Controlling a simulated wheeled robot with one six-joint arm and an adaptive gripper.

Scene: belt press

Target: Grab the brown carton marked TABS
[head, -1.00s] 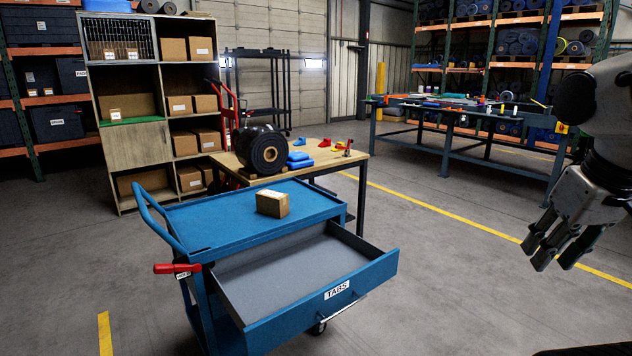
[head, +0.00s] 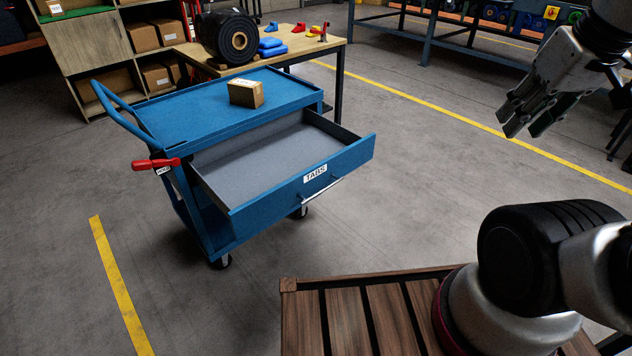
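My gripper (head: 524,128) hangs in the air at the upper right, well away from the carton. Its fingers look apart, with nothing between them.
A red-handled part (head: 156,163) sticks out at the cart's left corner. Behind the cart, a wooden table (head: 200,58) holds a black roll (head: 230,38) and blue and red items. A slatted wooden surface (head: 345,320) lies at the lower front. Open floor lies right of the cart.

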